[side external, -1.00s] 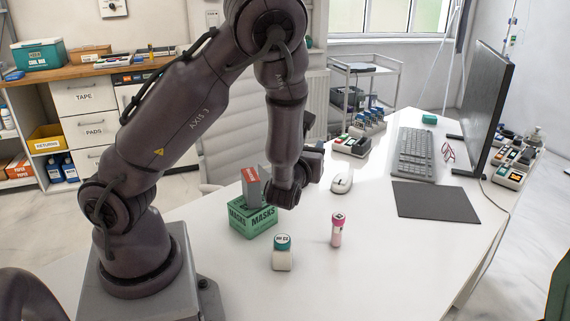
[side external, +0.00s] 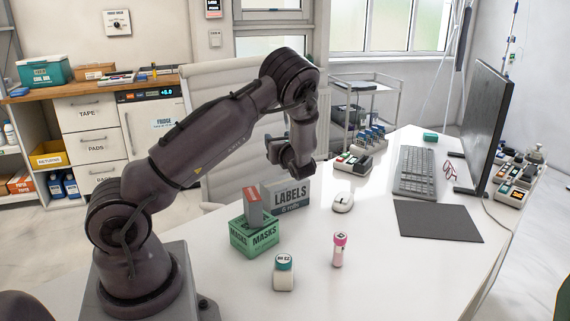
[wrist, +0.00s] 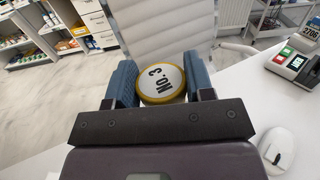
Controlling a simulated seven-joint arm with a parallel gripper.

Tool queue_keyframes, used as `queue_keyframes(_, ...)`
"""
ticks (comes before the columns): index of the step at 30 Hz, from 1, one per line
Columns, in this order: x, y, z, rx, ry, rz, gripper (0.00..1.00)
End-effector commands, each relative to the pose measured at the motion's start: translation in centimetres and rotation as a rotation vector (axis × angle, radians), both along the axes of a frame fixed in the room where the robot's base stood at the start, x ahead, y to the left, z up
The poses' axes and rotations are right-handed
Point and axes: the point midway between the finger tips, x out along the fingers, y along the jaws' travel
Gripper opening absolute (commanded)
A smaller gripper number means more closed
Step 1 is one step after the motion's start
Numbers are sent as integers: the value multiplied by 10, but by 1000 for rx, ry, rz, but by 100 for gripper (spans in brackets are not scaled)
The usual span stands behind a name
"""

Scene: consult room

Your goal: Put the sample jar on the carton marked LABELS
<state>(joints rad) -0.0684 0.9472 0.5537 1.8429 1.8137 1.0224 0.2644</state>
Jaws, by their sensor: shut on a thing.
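My gripper (side external: 279,152) is raised above the desk, behind the cartons in the side view. In the wrist view its two blue fingers are shut on a round jar (wrist: 161,83) with a white lid, a yellow rim and the marking NO. 3. The jar's body is hidden below the lid, and I cannot make the jar out in the side view. The grey carton marked LABELS (side external: 290,195) stands on the desk below and apart from my gripper. Its left part is hidden by a small red-and-grey carton.
A green MASKS carton (side external: 254,238) carries the small red-and-grey carton (side external: 252,207). A teal-lidded jar (side external: 283,272) and a pink-capped tube (side external: 339,250) stand in front. A mouse (side external: 343,202) lies right of LABELS. The desk's front right is clear.

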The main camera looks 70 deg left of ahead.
Motion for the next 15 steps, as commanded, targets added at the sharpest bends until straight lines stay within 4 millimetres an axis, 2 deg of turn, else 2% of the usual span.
queue_keyframes(1, 5, 6, -14, -3, 6, 1, 25)
queue_keyframes(4, 15, 16, -30, -2, 4, 0, 25)
queue_keyframes(11, 25, 26, -47, -2, 2, 0, 25)
queue_keyframes(15, 28, 29, -67, -4, 6, -1, 25)
